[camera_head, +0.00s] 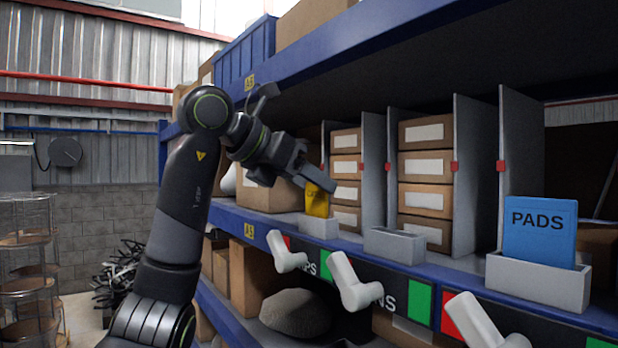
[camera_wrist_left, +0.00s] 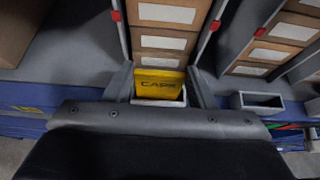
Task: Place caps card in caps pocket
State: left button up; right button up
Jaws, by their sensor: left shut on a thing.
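The yellow caps card (camera_head: 317,201) stands upright at the leftmost small grey pocket (camera_head: 319,228) on the shelf edge. My left gripper (camera_head: 313,182) is shut on the card and comes down to it from the upper left. In the left wrist view the card (camera_wrist_left: 160,84) sits between the two fingers, with its lettering facing the camera. The pale rim of the pocket (camera_wrist_left: 158,103) shows just below the card there. The card's lower edge meets the pocket opening, but I cannot tell how deep it is inside. My right gripper is not in view.
An empty grey pocket (camera_head: 394,246) is to the right. A blue PADS card (camera_head: 540,232) stands in a wider pocket (camera_head: 538,283) farther right. Grey dividers (camera_head: 476,175) and stacked brown boxes (camera_head: 425,165) are behind. White angled handles (camera_head: 356,284) stick out below the shelf edge.

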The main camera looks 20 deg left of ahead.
pick_arm(q)
jog(key=shift+d, duration=0.15)
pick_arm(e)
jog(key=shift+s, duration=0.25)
pick_arm(q)
jog(key=shift+f, duration=0.1)
jog(key=o, duration=0.8)
jog(key=shift+o, duration=0.8)
jog(key=shift+r, duration=0.2)
jog(key=b+v, duration=0.1)
jog(key=v, duration=1.1)
jog(key=shift+b, duration=0.3)
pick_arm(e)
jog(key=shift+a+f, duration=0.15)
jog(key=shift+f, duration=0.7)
